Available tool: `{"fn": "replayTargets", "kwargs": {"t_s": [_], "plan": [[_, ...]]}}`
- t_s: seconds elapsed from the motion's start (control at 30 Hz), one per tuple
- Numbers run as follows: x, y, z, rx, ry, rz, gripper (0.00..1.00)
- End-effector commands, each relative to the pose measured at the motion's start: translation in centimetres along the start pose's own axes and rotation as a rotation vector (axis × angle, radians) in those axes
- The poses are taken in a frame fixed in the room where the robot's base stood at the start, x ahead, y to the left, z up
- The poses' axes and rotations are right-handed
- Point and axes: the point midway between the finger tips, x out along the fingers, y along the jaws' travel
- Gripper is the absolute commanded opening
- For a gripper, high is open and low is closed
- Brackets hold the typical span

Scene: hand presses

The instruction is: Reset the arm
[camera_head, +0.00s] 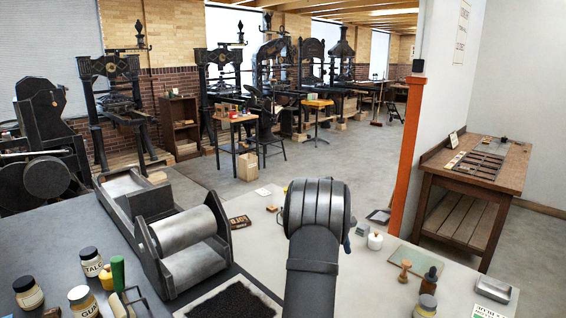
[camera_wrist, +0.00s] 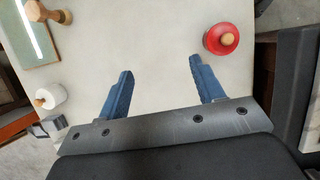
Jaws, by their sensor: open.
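My gripper (camera_wrist: 160,66) is open in the wrist view, with two blue fingers spread apart and nothing between them. It is over the pale tabletop (camera_wrist: 150,30). A red round thing with a wooden knob (camera_wrist: 221,38) lies beyond the right finger. In the head view my arm rises through the middle front and hides most of the gripper.
In the head view a roller press (camera_head: 182,238) and jars (camera_head: 91,262) stand left, with an orange post (camera_head: 409,150) at right.

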Motion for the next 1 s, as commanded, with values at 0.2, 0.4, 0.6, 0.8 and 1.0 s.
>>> {"fn": "replayTargets", "kwargs": {"t_s": [0.2,0.4,0.6,0.8,1.0], "plan": [[2.1,3.3,2.3,0.011,-0.005,-0.005,0.61],[3.9,5.9,4.5,0.017,-0.010,-0.007,0.61],[5.2,7.6,6.0,0.020,-0.014,-0.009,0.61],[5.6,8.1,6.6,0.019,-0.016,-0.010,0.61],[5.7,8.2,6.6,0.020,-0.016,-0.009,0.61]]}}
